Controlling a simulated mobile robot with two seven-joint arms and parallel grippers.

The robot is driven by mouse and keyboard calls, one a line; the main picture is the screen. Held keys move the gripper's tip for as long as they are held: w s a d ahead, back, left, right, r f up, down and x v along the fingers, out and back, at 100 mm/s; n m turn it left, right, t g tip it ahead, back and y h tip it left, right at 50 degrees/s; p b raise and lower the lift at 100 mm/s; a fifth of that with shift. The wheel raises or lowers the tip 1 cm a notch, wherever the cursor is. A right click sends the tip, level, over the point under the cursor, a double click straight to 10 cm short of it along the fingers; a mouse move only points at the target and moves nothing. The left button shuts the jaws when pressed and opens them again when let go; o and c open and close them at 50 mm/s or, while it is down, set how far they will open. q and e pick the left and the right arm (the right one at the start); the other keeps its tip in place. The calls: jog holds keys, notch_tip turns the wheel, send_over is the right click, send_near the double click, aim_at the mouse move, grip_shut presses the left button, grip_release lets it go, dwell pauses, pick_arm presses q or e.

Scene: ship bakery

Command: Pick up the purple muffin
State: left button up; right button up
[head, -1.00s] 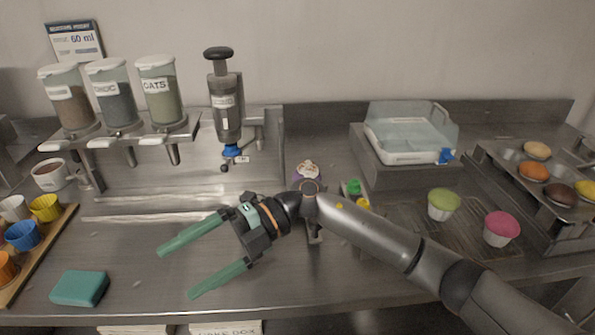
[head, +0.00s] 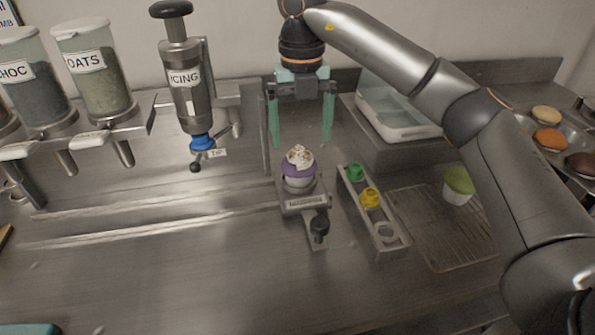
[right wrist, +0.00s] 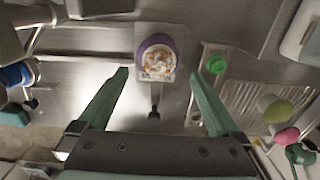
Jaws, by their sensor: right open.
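The purple muffin (head: 299,168) has a purple cup and white topping with brown bits. It stands upright on a small metal stand (head: 306,201) in the middle of the counter. It also shows in the right wrist view (right wrist: 157,58), beyond and between the fingertips. My right gripper (head: 301,143) is open and empty, pointing down above and behind the muffin in the head view. Its two green fingers (right wrist: 160,75) are spread wider than the muffin and do not visibly touch it. My left gripper is in no current view.
A rack (head: 390,242) with green and yellow nozzles stands just right of the muffin. A green-topped muffin (head: 458,186) sits on the wire grid (head: 440,235). The icing dispenser (head: 186,88) stands at left.

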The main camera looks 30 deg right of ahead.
aim_at(299, 157)
jog(key=f, duration=0.8)
jog(key=shift+w+a+f, duration=0.1)
jog(key=shift+w, duration=0.1)
jog(key=c, duration=0.7)
